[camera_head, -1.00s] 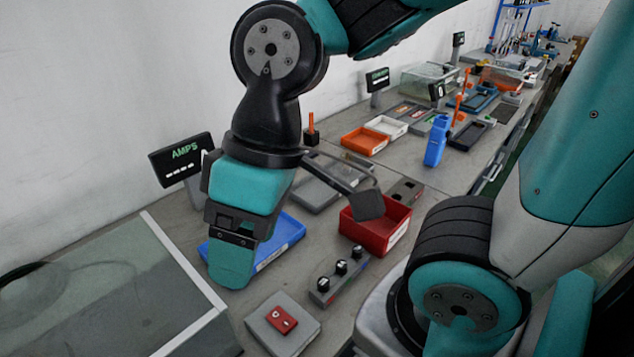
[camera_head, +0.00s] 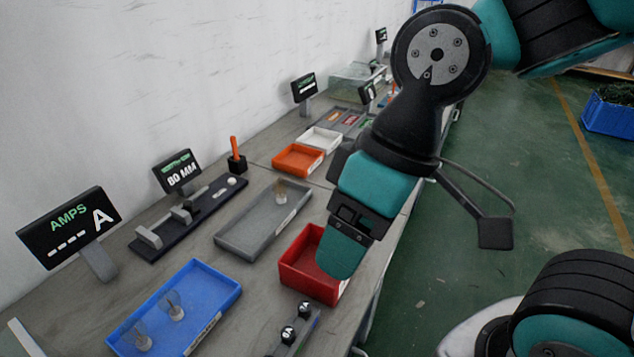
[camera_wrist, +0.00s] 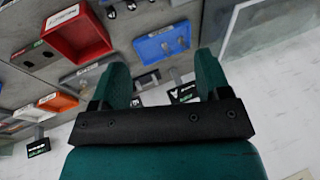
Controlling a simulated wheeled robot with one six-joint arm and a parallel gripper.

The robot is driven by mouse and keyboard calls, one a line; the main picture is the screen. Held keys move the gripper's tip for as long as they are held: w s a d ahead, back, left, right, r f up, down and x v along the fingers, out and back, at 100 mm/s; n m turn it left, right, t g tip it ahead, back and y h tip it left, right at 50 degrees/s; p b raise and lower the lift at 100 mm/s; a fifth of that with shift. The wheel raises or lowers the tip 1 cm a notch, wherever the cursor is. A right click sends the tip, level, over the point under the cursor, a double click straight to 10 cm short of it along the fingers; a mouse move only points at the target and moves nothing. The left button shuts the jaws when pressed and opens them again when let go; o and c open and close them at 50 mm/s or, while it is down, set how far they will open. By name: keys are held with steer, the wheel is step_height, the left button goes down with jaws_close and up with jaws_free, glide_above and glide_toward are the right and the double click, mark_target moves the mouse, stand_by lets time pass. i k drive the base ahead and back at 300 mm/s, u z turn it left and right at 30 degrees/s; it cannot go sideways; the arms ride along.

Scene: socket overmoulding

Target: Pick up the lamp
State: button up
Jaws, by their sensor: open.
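Two small clear bulb-like lamps, (camera_head: 172,305) and (camera_head: 137,335), stand in the blue tray (camera_head: 222,278) at the lower left of the head view. A similar one (camera_head: 281,192) stands in the grey tray (camera_head: 240,240). In the wrist view the blue tray (camera_wrist: 143,48) lies beyond the fingers, with small lamps in it. My gripper (camera_wrist: 162,78) is open, with nothing seen between its teal fingers. In the head view my gripper (camera_head: 342,255) hangs in front of the red bin, partly hiding it, to the right of the blue tray; one finger hides the other.
The red bin (camera_head: 292,262) stands beside the grey tray. A black gauge (camera_head: 190,218) and displays, AMPS (camera_head: 70,228) and 80 MM (camera_head: 177,170), stand along the wall side. Orange (camera_head: 298,160) and white (camera_head: 319,139) trays lie farther back.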

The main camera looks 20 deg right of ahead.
mark_target(279, 184)
steer(key=u, duration=4)
steer(key=k, duration=2.15)
steer(key=z, duration=1.35)
steer(key=i, duration=0.5)
steer(key=z, duration=0.05)
